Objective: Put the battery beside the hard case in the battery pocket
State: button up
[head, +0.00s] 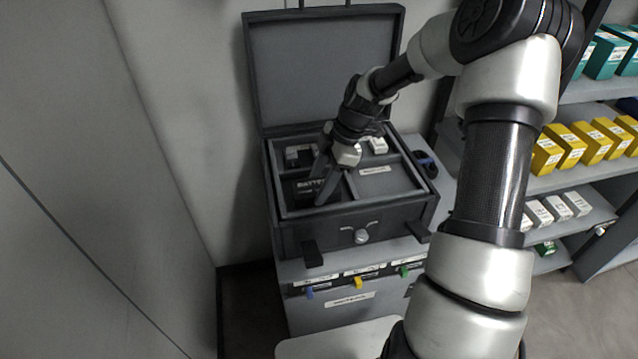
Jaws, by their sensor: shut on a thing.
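The hard case (290,240) stands open on a grey cabinet, with its lid (322,70) upright at the back. My gripper (319,191) reaches down into the front-left compartment of the case. It is shut on the battery (300,188), a dark block with pale lettering that partly shows left of and between the fingers. The battery is low in that compartment, which I take to be the battery pocket. The fingers hide part of it, and I cannot tell whether it touches the floor.
A pale device (377,145) sits in the back-right compartment and a dark item (298,155) in the back-left. The front-right compartment has a labelled grey panel (385,184). A dark and blue tool (427,163) lies right of the case. Shelves with yellow boxes (580,143) stand at right.

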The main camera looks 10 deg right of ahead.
jog(key=shift+f, duration=0.15)
jog(key=o, duration=1.4)
jog(key=shift+r, duration=0.3)
jog(key=v, duration=1.1)
jog(key=shift+d+r, duration=0.25)
jog(key=shift+r, duration=0.1)
